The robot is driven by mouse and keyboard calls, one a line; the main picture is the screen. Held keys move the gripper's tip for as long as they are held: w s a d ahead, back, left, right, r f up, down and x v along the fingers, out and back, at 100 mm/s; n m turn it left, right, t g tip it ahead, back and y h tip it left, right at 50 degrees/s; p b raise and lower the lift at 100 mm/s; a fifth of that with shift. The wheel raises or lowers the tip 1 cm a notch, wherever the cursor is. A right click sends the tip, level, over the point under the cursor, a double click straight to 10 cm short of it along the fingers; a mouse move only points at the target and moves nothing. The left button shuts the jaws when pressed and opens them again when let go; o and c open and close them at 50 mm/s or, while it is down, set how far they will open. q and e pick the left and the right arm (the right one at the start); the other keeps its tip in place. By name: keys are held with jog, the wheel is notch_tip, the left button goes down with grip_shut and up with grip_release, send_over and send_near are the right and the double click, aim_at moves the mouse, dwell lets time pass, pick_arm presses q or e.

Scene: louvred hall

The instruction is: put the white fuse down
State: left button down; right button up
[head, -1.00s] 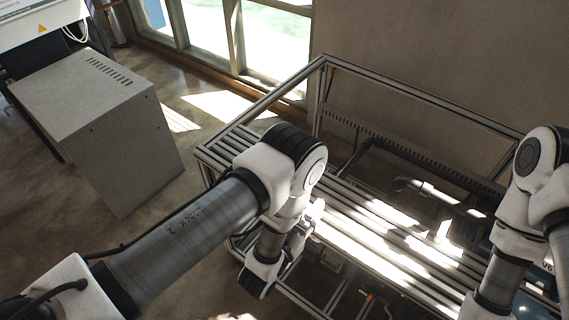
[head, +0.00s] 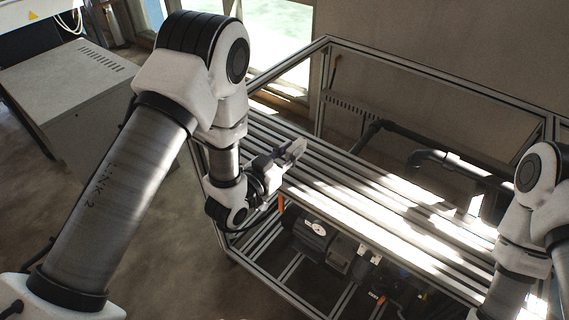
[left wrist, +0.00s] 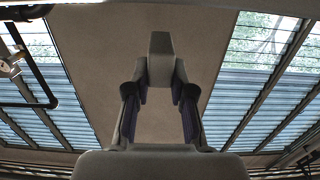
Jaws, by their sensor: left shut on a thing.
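The white fuse (left wrist: 161,55) looks like a pale grey block in the left wrist view. It sits between the tips of my left gripper (left wrist: 160,92), which is shut on it. In the head view my left gripper (head: 284,157) reaches over the left part of the slatted bench top (head: 345,195). A pale piece at its tips appears to be the fuse; it is small there. I cannot tell for sure whether it touches the slats. My right arm stands at the right edge, and its gripper is out of view.
An aluminium frame (head: 420,75) rises around the bench's back. Dark pipes (head: 435,160) run behind the slats. Equipment including a gauge (head: 315,227) sits below the top. A grey cabinet (head: 65,85) stands at the left. The sunlit slats to the right look clear.

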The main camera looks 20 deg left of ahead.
pick_arm(q)
jog(key=shift+w+a+f, duration=0.1)
jog(key=shift+w+a, duration=0.8)
jog(key=shift+a, duration=0.05)
notch_tip(320, 180, down, 3)
jog(key=shift+d+f+b, duration=0.1)
jog(key=shift+b, duration=1.1)
jog(key=shift+f, duration=0.25)
jog(key=shift+w, duration=0.15)
jog(key=shift+f, duration=0.15)
jog(key=c, duration=1)
grip_release()
